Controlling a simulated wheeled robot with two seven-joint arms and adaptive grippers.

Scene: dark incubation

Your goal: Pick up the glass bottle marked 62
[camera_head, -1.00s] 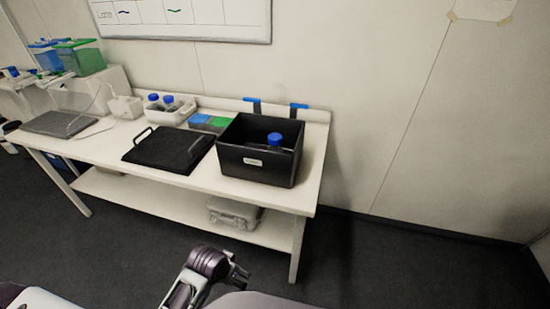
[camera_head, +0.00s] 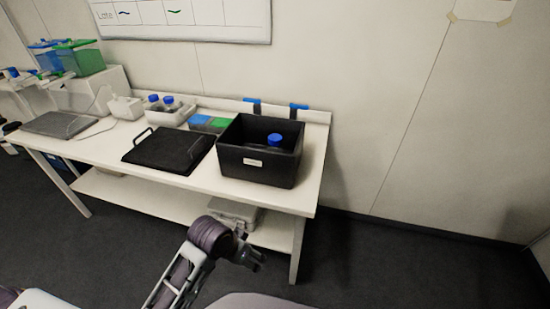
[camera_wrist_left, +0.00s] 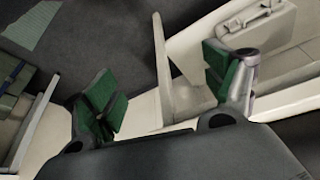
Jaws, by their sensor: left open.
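A blue-capped bottle (camera_head: 274,140) stands inside the black box (camera_head: 256,165) at the right end of the bench; only its cap and upper part show. Two more blue-capped bottles (camera_head: 160,100) stand in a white tray (camera_head: 181,117) further left. No number can be read on any bottle. My left gripper (camera_head: 252,262) is in front of and below the bench's front edge, well short of the black box. In the left wrist view its green-padded fingers (camera_wrist_left: 165,88) are apart with nothing between them. My right gripper is not in view.
The white bench (camera_head: 312,190) has a lower shelf with a grey case (camera_head: 232,212), also in the left wrist view (camera_wrist_left: 252,22). A black lid with handles (camera_head: 168,150) lies left of the box. Blue and green blocks (camera_head: 210,123) sit behind it. Dark floor is free at right.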

